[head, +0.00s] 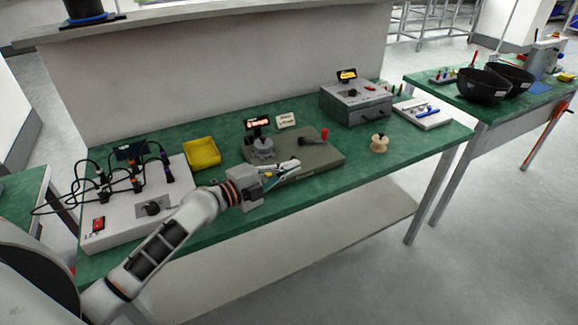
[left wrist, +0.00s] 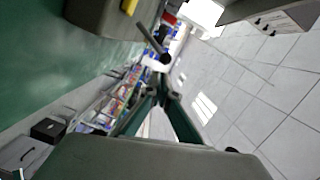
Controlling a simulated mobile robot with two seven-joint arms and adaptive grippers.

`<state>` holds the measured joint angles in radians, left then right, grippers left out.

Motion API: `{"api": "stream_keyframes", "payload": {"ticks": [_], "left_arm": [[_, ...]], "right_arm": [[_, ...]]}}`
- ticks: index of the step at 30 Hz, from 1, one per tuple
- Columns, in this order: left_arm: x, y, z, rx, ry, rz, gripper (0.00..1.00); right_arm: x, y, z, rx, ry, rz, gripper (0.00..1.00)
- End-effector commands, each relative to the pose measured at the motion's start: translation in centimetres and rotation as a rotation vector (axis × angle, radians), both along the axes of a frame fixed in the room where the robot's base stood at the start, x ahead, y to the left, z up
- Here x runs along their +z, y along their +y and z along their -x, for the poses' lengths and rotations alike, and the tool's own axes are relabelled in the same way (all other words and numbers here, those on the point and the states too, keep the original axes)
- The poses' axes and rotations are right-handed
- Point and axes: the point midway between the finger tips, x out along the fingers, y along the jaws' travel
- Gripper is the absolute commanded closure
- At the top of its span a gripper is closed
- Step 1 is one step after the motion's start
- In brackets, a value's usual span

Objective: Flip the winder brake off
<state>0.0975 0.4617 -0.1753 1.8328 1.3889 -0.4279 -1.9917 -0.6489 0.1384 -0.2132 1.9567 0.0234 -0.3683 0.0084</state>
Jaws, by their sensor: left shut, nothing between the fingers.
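The winder (head: 325,155) is a flat olive-grey base on the green bench. It carries a round grey chuck (head: 263,147) at its left and a dark arm (head: 311,141) with an upright red knob (head: 325,134) at its right. I cannot tell for sure which part is the brake. My left gripper (head: 297,164) is shut and empty at the winder's front edge; contact is unclear. The left wrist view shows its fingers (left wrist: 163,88) close to a thin metal rod (left wrist: 151,39) below an olive-grey block (left wrist: 98,15) with a yellow piece (left wrist: 129,7). My right gripper is out of view.
A yellow tray (head: 202,154) and a wired grey panel (head: 110,222) stand left of the winder. A grey instrument box (head: 357,104) stands behind right, and a cream spool (head: 379,143) sits right. The bench's front right is clear.

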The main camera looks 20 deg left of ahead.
Motion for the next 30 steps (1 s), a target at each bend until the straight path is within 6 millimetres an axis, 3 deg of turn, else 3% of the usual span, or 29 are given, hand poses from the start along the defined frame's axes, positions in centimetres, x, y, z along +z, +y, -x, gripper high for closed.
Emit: {"api": "stream_keyframes", "payload": {"ticks": [30], "left_arm": [[0.23, 0.83, -0.75, 0.000, 0.040, 0.050, 1.00]], "right_arm": [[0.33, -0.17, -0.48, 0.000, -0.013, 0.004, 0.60]]}}
